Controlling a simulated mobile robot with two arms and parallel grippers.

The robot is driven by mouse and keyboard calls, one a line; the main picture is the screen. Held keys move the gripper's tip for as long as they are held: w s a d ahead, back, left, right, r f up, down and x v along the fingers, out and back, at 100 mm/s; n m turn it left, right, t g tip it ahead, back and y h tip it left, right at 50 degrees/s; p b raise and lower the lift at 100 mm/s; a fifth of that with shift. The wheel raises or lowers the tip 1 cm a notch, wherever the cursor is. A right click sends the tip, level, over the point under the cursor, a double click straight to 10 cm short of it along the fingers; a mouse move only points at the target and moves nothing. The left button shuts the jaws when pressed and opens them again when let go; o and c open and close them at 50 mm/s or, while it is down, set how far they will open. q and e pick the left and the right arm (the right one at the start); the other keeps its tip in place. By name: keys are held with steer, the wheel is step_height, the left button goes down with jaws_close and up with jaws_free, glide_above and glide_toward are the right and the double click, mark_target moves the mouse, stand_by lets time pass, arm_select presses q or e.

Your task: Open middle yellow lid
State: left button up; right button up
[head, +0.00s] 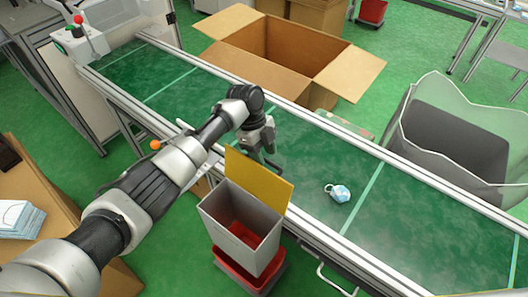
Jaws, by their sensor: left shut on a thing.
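The yellow lid (258,181) stands raised, tilted up at the back edge of an open grey bin (240,222). The bin's inside shows red at the bottom. My left arm reaches in from the left over the conveyor, and my left gripper (266,157) is right behind the lid's upper edge. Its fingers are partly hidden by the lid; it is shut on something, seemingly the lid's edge. My right gripper is not in view.
A green conveyor (310,160) with metal rails runs behind the bin. A blue-and-white mask (339,193) lies on it. An open cardboard box (262,67) and a grey lined bin (455,140) stand beyond. A red container (268,279) is under the grey bin.

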arm_select(q)
steer(key=shift+w+r, duration=0.2)
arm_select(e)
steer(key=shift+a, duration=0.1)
arm_select(q)
steer(key=v, duration=1)
steer(key=shift+r, duration=0.25)
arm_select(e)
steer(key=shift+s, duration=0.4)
arm_select(q)
steer(key=shift+s+a, duration=0.1)
